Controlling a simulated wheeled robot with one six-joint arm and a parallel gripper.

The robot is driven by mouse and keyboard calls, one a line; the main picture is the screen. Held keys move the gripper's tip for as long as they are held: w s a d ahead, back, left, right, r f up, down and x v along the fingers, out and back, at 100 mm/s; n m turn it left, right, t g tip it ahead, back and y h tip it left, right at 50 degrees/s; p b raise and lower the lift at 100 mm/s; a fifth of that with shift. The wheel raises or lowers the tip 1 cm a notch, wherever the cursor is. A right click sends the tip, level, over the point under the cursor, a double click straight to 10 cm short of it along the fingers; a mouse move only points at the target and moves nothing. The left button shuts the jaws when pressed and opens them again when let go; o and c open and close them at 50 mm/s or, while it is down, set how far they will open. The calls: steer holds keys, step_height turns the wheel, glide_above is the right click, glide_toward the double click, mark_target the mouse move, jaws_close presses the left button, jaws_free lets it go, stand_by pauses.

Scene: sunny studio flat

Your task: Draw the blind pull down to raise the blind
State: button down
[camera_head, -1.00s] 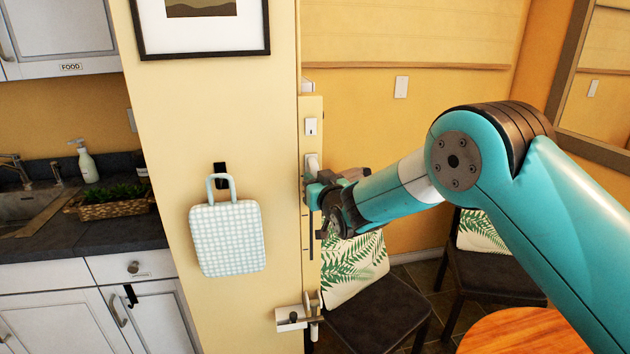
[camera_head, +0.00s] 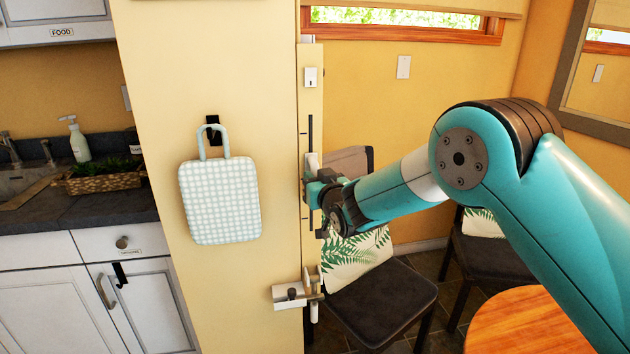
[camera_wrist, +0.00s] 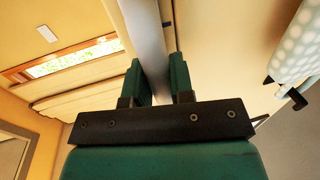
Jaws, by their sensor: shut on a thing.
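The blind pull (camera_head: 312,161) is a pale upright handle on a slotted strip (camera_head: 313,105) along the edge of the yellow wall. My gripper (camera_head: 314,187) is shut on it, part way down the slot. In the wrist view the pale bar of the pull (camera_wrist: 143,35) runs between the two green fingers of my gripper (camera_wrist: 155,65). The fingers hide part of the pull. The blind (camera_head: 430,7) hangs at the top of the head view, its lower edge above an uncovered strip of window (camera_head: 400,18).
A checked bag (camera_head: 218,200) hangs on the wall left of my gripper. A metal bracket (camera_head: 290,295) sticks out below the strip. A dark chair (camera_head: 385,300) with a leaf-patterned cushion (camera_head: 355,258) and a round wooden table (camera_head: 525,315) stand below my arm.

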steer(key=shift+f, duration=0.85)
steer(key=shift+r, duration=0.15)
steer(key=c, duration=1)
jaws_free()
steer(key=shift+r, duration=0.15)
steer(key=shift+s, duration=0.1)
steer(key=b+v, duration=0.5)
steer(key=v, duration=1.2)
steer(key=shift+s+d, duration=0.1)
steer(key=shift+s, duration=0.05)
